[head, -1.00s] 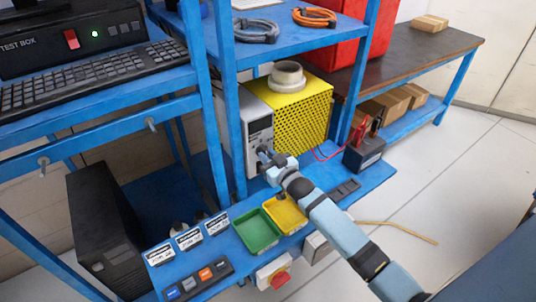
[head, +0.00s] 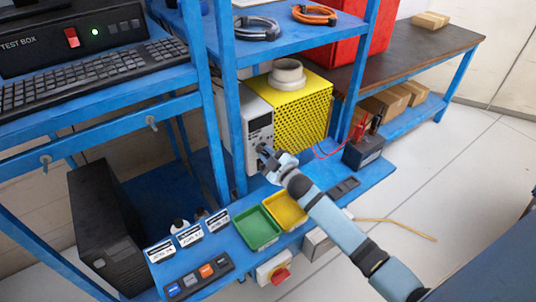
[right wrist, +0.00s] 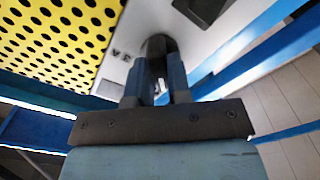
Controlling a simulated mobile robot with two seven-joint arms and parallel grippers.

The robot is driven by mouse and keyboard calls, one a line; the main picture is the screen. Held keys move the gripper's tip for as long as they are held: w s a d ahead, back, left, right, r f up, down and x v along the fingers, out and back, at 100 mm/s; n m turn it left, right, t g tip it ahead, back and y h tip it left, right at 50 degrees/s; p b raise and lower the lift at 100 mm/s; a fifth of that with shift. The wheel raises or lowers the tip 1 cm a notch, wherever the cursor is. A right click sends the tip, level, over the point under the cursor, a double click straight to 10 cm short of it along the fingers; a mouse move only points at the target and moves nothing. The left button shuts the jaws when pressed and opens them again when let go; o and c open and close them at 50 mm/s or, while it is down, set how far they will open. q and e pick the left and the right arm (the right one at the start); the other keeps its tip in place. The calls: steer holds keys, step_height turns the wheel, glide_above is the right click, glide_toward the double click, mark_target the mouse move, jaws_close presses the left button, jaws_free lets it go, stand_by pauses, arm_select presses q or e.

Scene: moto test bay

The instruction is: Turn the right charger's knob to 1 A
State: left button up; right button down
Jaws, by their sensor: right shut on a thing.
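The charger (head: 258,138) is a grey-white box with a dark display on its front, standing on the blue shelf beside a yellow perforated housing (head: 300,108). My right gripper (head: 265,154) is at the lower part of the charger's front panel. In the right wrist view, its two fingers (right wrist: 158,88) are shut on the dark round knob (right wrist: 157,44), one on each side. The knob's pointer and scale marks are hidden or too small to read, so its setting cannot be told. My left gripper is out of view.
A dark battery (head: 363,153) with a red cable stands to the right of the charger. A blue rack post (head: 234,120) stands close left of the panel.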

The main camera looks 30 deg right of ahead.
stand_by(0.5)
steer(key=c, duration=1.1)
jaws_free()
steer(key=shift+o, duration=0.2)
steer(key=s+d+b, duration=0.1)
steer(key=s+b, duration=0.1)
steer(key=s, duration=1.1)
steer(key=shift+s, duration=0.4)
